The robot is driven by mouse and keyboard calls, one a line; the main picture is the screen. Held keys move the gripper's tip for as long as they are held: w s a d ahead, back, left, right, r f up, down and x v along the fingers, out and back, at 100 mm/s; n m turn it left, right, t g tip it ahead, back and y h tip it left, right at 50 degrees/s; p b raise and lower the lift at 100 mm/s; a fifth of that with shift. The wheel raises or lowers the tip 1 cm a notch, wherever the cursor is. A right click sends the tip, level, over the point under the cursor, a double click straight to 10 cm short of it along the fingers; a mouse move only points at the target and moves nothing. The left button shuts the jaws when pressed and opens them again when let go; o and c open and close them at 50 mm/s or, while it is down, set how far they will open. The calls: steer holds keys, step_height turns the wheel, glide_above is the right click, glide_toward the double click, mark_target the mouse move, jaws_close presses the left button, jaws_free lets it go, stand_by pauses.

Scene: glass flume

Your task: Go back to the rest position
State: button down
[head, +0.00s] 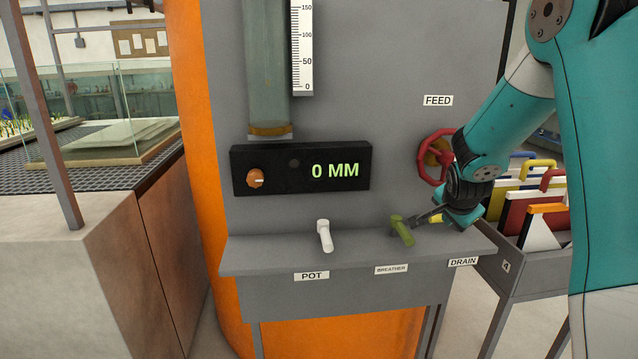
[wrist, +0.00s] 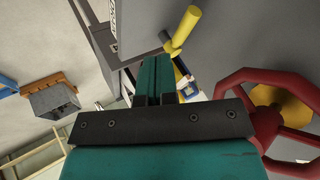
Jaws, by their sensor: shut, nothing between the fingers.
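My gripper (head: 426,215) is in front of the grey panel, low on its right side, just above the shelf ledge. Its narrow fingers also show in the wrist view (wrist: 155,70), closed together with nothing between them. A yellow handle (head: 436,219) above the DRAIN label is partly hidden behind my gripper. The wrist view shows this yellow handle (wrist: 184,32) close beside the fingertips; I cannot tell whether they touch. A green handle (head: 402,230) stands just left of the fingertips, over the BREATHER label.
A red FEED handwheel (head: 436,157) sits right behind my wrist. A white handle (head: 325,236) stands at POT. The black display (head: 301,169) reads 0 MM below a glass column (head: 268,70). A rack of coloured boards (head: 530,200) stands at right. A glass tank (head: 90,120) is at left.

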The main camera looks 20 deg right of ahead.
steer(key=s+a+r+n+y, duration=0.2)
steer(key=a+n, duration=0.1)
steer(key=a, duration=0.5)
steer(key=s+a+r+n+y, duration=0.15)
steer(key=a+n, duration=0.25)
steer(key=a, duration=0.4)
steer(key=s+a+r+n+y, duration=0.1)
steer(key=a+r+n+y, duration=0.15)
steer(key=a, duration=0.55)
steer(key=s+a+r+n+g+y, duration=0.1)
steer(key=s+a+n+g, duration=0.2)
steer(key=s+a+n, duration=0.4)
steer(key=s+a+r+n+g+y, duration=0.1)
steer(key=s+a+n+g+y, duration=0.1)
steer(key=s+a+n, duration=0.5)
steer(key=s+g, duration=0.1)
steer(key=s, duration=0.5)
steer(key=shift+a+r+n+y, duration=0.3)
steer(key=shift+a+r+n, duration=0.05)
steer(key=shift+d, duration=0.1)
